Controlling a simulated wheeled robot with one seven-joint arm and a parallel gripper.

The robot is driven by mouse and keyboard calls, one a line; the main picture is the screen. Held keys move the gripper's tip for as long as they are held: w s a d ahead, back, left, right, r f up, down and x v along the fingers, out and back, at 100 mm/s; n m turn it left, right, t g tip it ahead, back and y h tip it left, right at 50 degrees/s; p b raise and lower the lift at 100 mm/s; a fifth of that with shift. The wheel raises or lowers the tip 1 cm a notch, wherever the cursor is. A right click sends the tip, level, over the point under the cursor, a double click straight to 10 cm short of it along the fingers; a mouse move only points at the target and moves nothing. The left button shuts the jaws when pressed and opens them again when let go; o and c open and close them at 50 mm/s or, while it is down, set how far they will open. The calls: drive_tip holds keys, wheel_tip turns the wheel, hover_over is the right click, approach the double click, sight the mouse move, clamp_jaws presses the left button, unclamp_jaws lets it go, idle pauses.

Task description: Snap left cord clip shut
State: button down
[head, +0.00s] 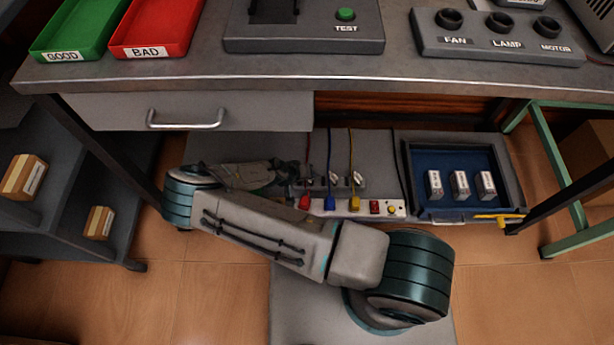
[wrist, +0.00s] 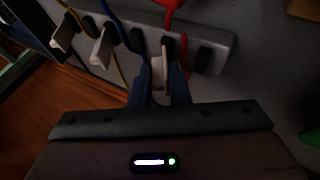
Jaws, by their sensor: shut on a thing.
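The left cord clip (wrist: 158,72) shows in the wrist view as a pale flap between the two dark fingers of my gripper (wrist: 160,88). My gripper is shut on this flap, beside a black block of the clip rail (wrist: 222,50). The red cord (wrist: 185,62) runs just right of the fingers there. The middle clip (wrist: 103,45) and right clip (wrist: 62,38) have pale flaps standing out from the rail. In the head view my arm reaches under the bench, and its own links partly hide the gripper. Whether the left flap is fully closed cannot be told.
A white power strip (head: 398,209) with red, blue and yellow plugs lies before the clips. A blue-lined tray (head: 433,214) with several small white blocks stands to the right. The drawer (head: 245,112) and bench edge (head: 330,85) are above my arm.

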drive_tip(key=h+b, duration=0.1)
drive_tip(key=b, duration=0.2)
drive_tip(key=shift+a+f+b, duration=0.1)
drive_tip(key=shift+f+b, duration=0.2)
drive_tip(key=shift+f, duration=0.1)
drive_tip(key=h+b, duration=0.1)
drive_tip(key=b, duration=0.1)
drive_tip(key=h+b, duration=0.1)
drive_tip(key=b, duration=0.1)
drive_tip(key=shift+a+f+n, duration=0.15)
drive_tip(key=shift+a+n, duration=0.25)
drive_tip(key=h+b, duration=0.2)
drive_tip(key=shift+w+a+f+b, duration=0.15)
drive_tip(key=shift+a+b, duration=0.1)
drive_tip(key=shift+b, duration=0.15)
drive_tip(key=shift+a+n+h+b, duration=0.15)
drive_tip(key=shift+n+h+b, duration=0.35)
drive_tip(key=shift+h, duration=0.4)
drive_tip(key=shift+t, duration=0.3)
drive_tip(key=c, duration=1.5)
unclamp_jaws()
drive_tip(key=shift+o, duration=0.2)
drive_tip(key=shift+a+f, duration=0.15)
drive_tip(key=shift+a, duration=0.05)
